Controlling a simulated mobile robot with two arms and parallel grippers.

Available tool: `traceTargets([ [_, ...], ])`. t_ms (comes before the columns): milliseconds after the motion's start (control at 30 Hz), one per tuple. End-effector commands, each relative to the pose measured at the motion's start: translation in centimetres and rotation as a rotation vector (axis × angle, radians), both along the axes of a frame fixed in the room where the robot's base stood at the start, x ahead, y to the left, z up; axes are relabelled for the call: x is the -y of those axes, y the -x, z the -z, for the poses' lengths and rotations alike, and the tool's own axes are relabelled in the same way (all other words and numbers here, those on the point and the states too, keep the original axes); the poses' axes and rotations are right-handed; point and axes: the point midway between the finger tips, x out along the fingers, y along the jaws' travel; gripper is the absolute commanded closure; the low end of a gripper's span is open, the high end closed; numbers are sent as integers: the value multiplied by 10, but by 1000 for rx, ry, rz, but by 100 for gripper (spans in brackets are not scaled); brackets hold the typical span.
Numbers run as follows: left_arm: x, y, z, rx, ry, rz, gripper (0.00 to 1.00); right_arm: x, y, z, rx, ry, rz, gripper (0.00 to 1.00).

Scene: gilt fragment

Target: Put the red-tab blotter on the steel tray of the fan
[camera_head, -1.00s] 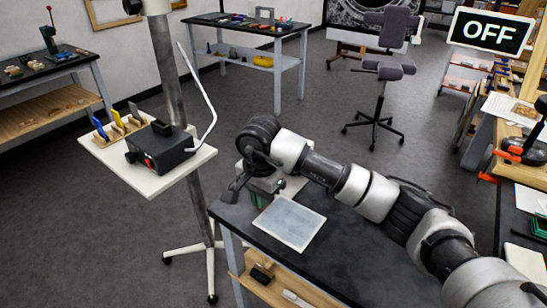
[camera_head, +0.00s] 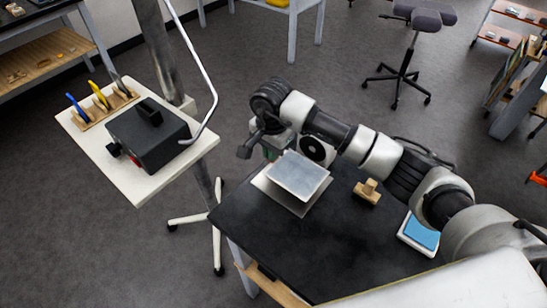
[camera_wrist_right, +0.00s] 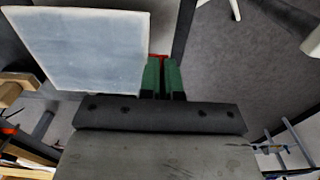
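The blotter (camera_head: 300,173), a flat grey-blue sheet with a pale edge, is held out level by my right gripper (camera_head: 270,153). In the right wrist view the blotter (camera_wrist_right: 85,50) shows at upper left, and a bit of red shows between the green fingers (camera_wrist_right: 161,78), which look closed on its red tab. A pale flat plate, apparently the steel tray (camera_head: 288,201), lies below the blotter and is partly covered by it. A gap seems to show between them, but contact is hard to judge. The fan (camera_head: 318,151) stands just behind. My left gripper is not in view.
On the black table (camera_head: 270,245) are a small wooden block (camera_head: 368,192) and a blue pad in a white frame (camera_head: 421,233). A white stand (camera_head: 140,185) at left carries a black box (camera_head: 148,133) and upright coloured tabs. The table's front left is bare.

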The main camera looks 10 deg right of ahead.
Motion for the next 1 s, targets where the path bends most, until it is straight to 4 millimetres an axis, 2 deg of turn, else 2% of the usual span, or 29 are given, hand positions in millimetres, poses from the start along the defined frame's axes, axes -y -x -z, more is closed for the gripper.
traceTargets([
  [200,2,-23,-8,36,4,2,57,-1,1,27,-5,-1,0,100],
  [300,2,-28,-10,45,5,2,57,0,1,36,-1,0,0,100],
  [633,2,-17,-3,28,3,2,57,0,0,41,1,1,-1,100],
  [700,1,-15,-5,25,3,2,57,0,0,39,1,1,0,86],
  [800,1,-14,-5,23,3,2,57,0,0,39,1,1,0,71],
  [1000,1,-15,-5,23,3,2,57,0,0,39,0,0,0,71],
])
